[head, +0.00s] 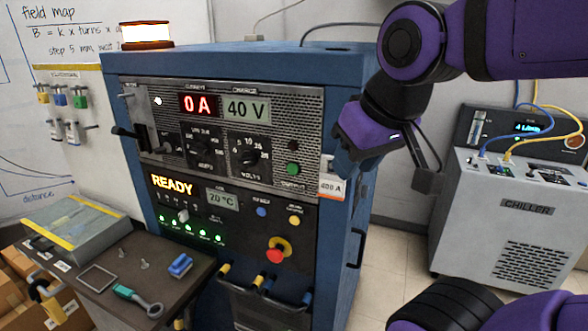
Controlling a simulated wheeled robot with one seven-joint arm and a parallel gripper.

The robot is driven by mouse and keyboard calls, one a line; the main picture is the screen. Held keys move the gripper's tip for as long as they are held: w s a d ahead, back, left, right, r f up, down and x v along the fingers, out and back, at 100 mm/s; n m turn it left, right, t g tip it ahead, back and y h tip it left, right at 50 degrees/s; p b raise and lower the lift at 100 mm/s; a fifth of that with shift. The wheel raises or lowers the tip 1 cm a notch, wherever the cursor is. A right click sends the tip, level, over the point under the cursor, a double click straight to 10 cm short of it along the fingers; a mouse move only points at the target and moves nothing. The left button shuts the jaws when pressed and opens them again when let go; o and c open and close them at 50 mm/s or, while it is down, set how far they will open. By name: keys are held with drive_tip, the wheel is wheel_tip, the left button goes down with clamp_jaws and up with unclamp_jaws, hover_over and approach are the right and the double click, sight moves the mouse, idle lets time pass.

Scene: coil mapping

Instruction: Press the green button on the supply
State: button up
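The blue supply cabinet (338,75) stands in the middle of the head view, its front panel facing me. Its displays read 0 A and 40 V, and a lower one reads READY. The round green button (293,169) sits at the right of the upper panel, below a small dark round part. My gripper (341,163) is at the cabinet's right front edge, to the right of the green button and apart from it in the picture. Its fingers are mostly hidden by the purple wrist, so I cannot tell whether they are open.
A red stop knob (275,255) with a yellow collar sits lower on the panel, near yellow (295,221) and blue (261,211) buttons. A lit beacon (147,33) tops the cabinet. A side table (80,278) holds tools at left. A chiller (510,215) stands right.

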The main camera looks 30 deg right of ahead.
clamp_jaws()
idle(1.5)
